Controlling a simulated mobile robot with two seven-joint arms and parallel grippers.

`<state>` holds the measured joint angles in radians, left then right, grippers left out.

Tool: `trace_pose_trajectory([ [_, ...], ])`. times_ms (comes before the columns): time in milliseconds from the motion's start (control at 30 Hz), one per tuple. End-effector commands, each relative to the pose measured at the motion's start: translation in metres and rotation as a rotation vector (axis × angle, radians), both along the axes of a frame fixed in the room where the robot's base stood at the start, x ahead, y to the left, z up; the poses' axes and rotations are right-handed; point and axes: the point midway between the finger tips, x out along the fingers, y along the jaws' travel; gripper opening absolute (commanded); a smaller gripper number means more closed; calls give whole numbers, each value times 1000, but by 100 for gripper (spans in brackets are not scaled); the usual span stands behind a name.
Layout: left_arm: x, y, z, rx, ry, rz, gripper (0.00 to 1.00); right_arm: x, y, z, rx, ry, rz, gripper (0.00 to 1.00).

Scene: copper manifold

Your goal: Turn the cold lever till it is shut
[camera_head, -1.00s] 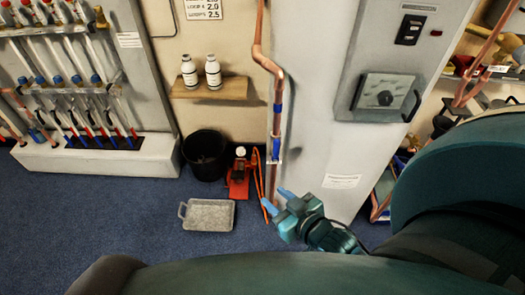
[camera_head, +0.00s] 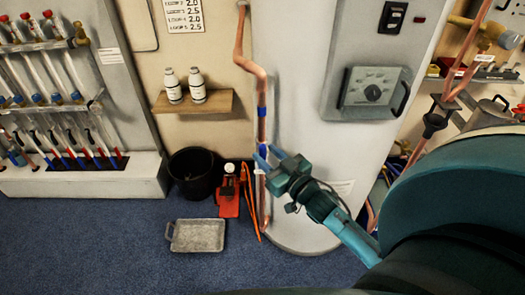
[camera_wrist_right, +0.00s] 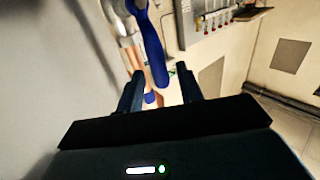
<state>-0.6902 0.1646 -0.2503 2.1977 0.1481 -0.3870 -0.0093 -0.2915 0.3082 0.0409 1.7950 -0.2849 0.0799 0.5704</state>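The blue cold lever (camera_wrist_right: 153,50) shows in the right wrist view, hanging down beside the copper pipe with its lower end between the lines of my two fingers. My right gripper (camera_wrist_right: 160,88) is open, with its fingers apart on either side of that end; I see no grip on it. In the head view my right gripper (camera_head: 268,156) is at the copper pipe (camera_head: 262,90), by the lower blue fitting. There its blue fingertips overlap the lever, so contact cannot be told. My left gripper is out of view.
The white cylinder (camera_head: 290,60) stands right behind the pipe. A shelf (camera_head: 215,103) with two white bottles is at left. A black bucket (camera_head: 193,170), a red item (camera_head: 229,195) and a grey tray (camera_head: 198,235) are on the blue floor, which is clear in front.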

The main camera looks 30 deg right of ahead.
Motion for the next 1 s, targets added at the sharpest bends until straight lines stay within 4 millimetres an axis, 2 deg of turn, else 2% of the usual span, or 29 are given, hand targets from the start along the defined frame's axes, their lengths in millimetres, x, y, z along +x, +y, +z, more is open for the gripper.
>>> trace_pose_trajectory([
  [100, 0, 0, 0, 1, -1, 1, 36, 16, 1, 0, 0, -1, 0, 37],
  [200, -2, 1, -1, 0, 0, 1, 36, 22, 2, 0, 0, 0, 0, 37],
  [533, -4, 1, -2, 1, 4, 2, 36, 25, 2, -1, 0, 2, 0, 37],
  [1000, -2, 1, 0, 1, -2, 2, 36, 25, 2, 0, 0, 1, 0, 0],
])
